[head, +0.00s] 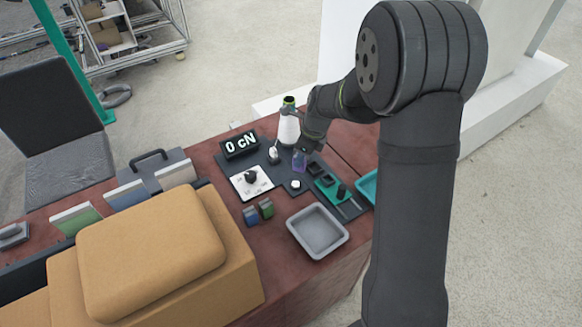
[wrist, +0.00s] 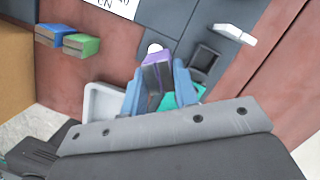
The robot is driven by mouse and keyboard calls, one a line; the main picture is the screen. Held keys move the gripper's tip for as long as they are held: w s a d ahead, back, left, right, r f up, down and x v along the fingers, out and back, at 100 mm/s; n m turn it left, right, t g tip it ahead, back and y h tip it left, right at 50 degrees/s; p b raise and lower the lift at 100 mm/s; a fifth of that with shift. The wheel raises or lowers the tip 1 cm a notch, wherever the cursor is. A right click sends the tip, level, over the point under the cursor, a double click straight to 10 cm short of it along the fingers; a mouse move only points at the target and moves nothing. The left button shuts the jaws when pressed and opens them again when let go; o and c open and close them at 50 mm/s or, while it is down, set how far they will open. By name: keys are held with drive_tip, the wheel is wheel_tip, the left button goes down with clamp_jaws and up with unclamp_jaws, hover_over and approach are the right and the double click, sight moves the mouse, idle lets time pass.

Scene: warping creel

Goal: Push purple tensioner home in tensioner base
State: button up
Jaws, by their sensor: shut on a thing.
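The purple tensioner (head: 299,162) is between the jaws of my gripper (head: 302,151), above the dark board. In the wrist view the purple tensioner (wrist: 157,60) shows a purple top and dark sides, with a blue-grey fingertip on each side; my gripper (wrist: 158,86) is shut on it. A dark square block with a recess (wrist: 205,58), which looks like the tensioner base, is just right of the tensioner in the wrist view. It also appears in the head view (head: 315,169), right of the tensioner. I cannot tell the height of the tensioner's lower end.
A white button (head: 295,184), a dial panel (head: 251,182) and a "0 cN" display (head: 240,145) are nearby. A yarn cone (head: 289,128) stands behind. A teal fixture (head: 327,187) is to the right. A grey tray (head: 318,231) and blue (head: 250,216) and green (head: 266,208) blocks lie in front.

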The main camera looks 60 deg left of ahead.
drive_tip(key=w+a+r+m+t, duration=0.1)
drive_tip(key=w+a+m+t, duration=0.1)
drive_tip(key=w+m, duration=0.5)
drive_tip(key=shift+m+y, duration=0.3)
drive_tip(key=shift+d+f, duration=0.1)
drive_tip(key=shift+f, duration=2.1)
drive_tip(key=shift+f, duration=0.2)
drive_tip(key=shift+f, duration=0.2)
drive_tip(key=shift+f, duration=0.55)
drive_tip(key=shift+f, duration=0.75)
drive_tip(key=o, duration=1.3)
drive_tip(key=shift+c, duration=0.2)
